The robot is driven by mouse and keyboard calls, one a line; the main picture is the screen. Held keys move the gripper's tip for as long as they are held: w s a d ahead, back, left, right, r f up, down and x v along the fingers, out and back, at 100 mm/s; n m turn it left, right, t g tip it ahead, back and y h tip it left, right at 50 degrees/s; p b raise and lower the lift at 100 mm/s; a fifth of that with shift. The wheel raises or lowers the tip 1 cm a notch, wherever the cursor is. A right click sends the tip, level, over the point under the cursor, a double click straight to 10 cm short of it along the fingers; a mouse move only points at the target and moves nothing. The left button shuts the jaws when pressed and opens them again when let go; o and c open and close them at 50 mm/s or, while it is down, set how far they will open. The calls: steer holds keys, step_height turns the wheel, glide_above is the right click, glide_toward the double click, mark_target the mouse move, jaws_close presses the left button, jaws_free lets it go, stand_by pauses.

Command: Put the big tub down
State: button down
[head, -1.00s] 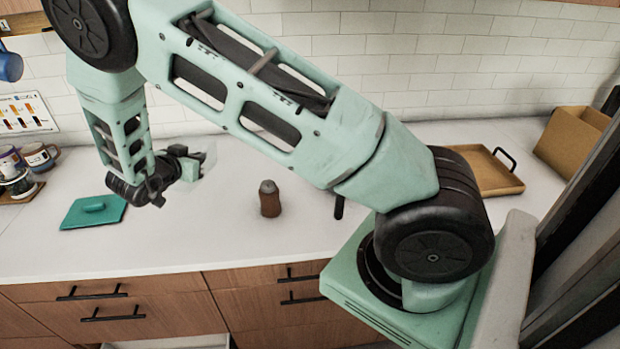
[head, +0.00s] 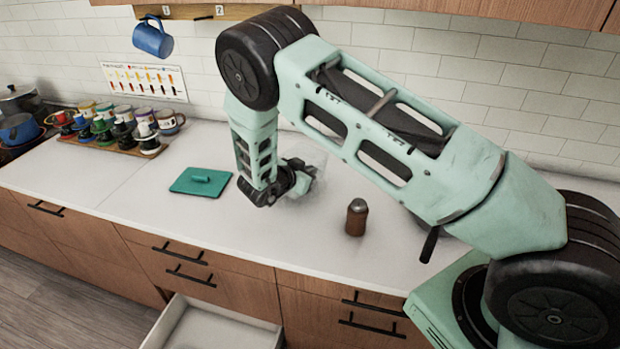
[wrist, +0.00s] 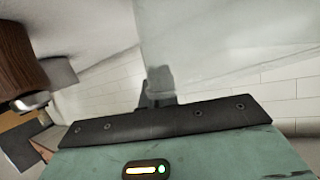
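The big tub (head: 318,160) is clear and hard to make out; in the head view it shows faintly beside my gripper (head: 296,182), over the white counter. In the wrist view the tub (wrist: 225,45) is a large see-through wall filling the upper right. My gripper's dark finger (wrist: 158,85) is at the tub's lower left edge, and the gripper looks shut on the tub's wall. The tub's base is not clear in either view, so I cannot tell whether it touches the counter.
A teal lid-like slab (head: 200,181) lies left of my gripper. A brown shaker (head: 356,217) stands to the right. Several mugs (head: 145,120) stand on a wooden tray at the left. An open drawer (head: 215,328) juts out below. The counter (head: 270,240) in front is clear.

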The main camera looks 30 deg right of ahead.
steer(key=shift+f+p, duration=0.5)
steer(key=shift+f, duration=1.25)
steer(key=shift+f, duration=0.15)
steer(key=c, duration=1.7)
jaws_free()
